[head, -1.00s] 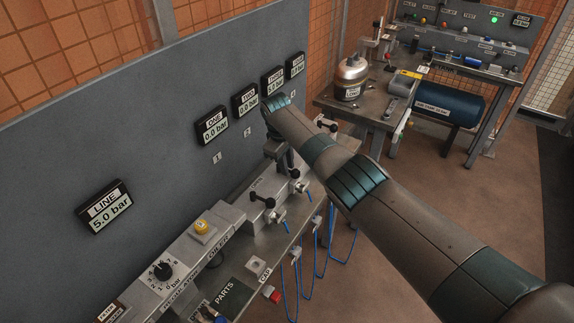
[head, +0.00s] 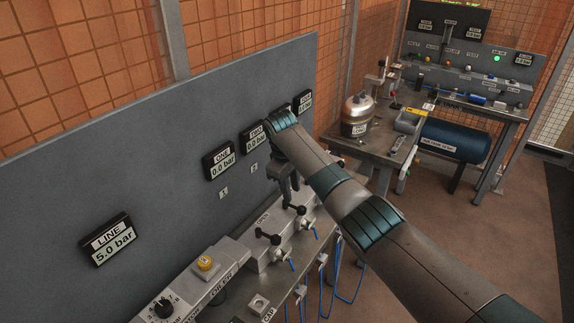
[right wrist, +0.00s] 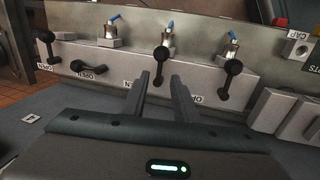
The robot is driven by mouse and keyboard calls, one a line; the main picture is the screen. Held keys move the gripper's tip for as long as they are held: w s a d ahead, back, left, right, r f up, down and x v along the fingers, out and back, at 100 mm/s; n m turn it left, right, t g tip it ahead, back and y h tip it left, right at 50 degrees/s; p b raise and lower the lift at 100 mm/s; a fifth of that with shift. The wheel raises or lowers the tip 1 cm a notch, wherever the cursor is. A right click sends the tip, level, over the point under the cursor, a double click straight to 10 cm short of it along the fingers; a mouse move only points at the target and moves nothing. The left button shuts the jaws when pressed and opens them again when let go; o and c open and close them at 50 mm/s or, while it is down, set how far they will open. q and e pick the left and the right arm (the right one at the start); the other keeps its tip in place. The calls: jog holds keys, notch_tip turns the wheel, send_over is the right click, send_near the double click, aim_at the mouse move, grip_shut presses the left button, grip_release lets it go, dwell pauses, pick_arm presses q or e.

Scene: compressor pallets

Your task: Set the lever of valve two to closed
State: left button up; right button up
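Valve two's lever (right wrist: 161,58) is black with a round knob and stands on the pale valve block (right wrist: 120,58) in the right wrist view. It also shows in the head view (head: 296,210). It points across the block, toward the blue hose side. My right gripper (right wrist: 160,78) is open, with its two dark fingers apart and pointing at this lever. I cannot tell whether they touch it. In the head view the right gripper (head: 288,195) hangs just above and behind the lever. The display for two (head: 256,138) reads 0.0 bar. My left gripper is out of view.
Valve one's lever (right wrist: 232,72) stands close on one side, and a lever lying along the block (right wrist: 88,67) on the other. The grey panel (head: 150,150) rises behind. Blue hoses (head: 322,285) hang in front. The line display (head: 108,240) reads 5.0 bar.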

notch_tip(320, 180, up, 11)
jog(key=s+a+b, duration=0.1)
jog(key=b, duration=0.1)
jog(key=shift+s+a+b, duration=0.2)
jog(key=shift+s+b, duration=0.1)
jog(key=shift+s, duration=0.05)
jog(key=shift+f, duration=0.1)
